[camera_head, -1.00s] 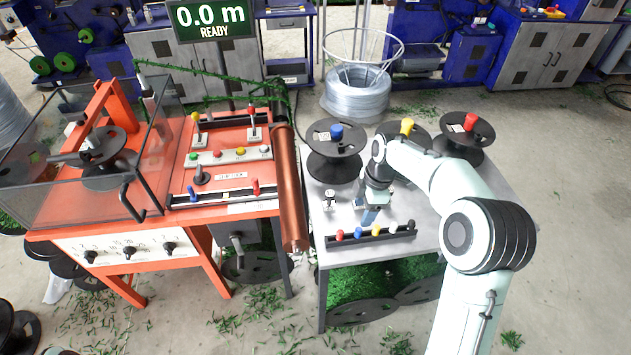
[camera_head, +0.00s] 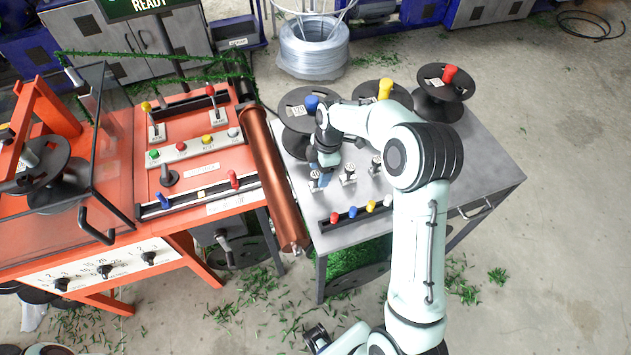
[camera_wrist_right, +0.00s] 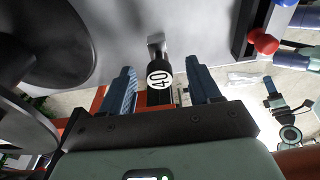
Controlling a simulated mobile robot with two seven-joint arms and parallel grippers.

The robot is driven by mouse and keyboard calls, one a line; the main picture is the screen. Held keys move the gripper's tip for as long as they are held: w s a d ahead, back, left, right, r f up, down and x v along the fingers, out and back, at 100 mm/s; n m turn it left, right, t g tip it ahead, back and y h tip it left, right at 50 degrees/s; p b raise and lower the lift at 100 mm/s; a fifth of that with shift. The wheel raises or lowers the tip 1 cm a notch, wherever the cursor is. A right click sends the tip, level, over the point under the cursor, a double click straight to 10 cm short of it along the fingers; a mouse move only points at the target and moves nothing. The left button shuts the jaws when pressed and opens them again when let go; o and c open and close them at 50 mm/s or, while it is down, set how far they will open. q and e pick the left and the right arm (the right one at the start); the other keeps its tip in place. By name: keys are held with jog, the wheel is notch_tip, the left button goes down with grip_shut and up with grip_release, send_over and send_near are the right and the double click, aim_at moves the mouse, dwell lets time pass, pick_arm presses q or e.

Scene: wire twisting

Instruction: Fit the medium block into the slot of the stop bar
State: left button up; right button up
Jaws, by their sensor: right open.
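Small blocks with round number labels stand on the grey table: one (camera_head: 348,172) in the middle, one (camera_head: 376,165) to its right, one (camera_head: 315,182) at the left by the gripper. I cannot tell from the head view which is medium. My right gripper (camera_head: 322,168) is low over the left block. In the right wrist view the open right gripper (camera_wrist_right: 161,76) has a block labelled 40 (camera_wrist_right: 159,78) between its two blue fingers, with gaps at both sides. The stop bar (camera_head: 200,195) appears to be the black rail on the orange bench, with blue and red knobs.
Black spools (camera_head: 300,112) with coloured knobs stand behind the blocks. A black rack (camera_head: 361,214) with coloured pegs lies at the grey table's front. A clear guard (camera_head: 85,160) is at the left.

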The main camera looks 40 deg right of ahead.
aim_at(315, 184)
jog(key=shift+w+a+f, duration=0.1)
jog(key=shift+a+f, duration=0.1)
jog(key=shift+f, duration=0.7)
jog(key=shift+w+a+f, duration=0.1)
jog(key=shift+a+f, duration=0.1)
jog(key=shift+f, duration=0.7)
jog(key=shift+w+a+f, duration=0.1)
jog(key=shift+a+f, duration=0.1)
jog(key=shift+f, duration=0.7)
grip_shut()
jog(key=shift+r, duration=0.1)
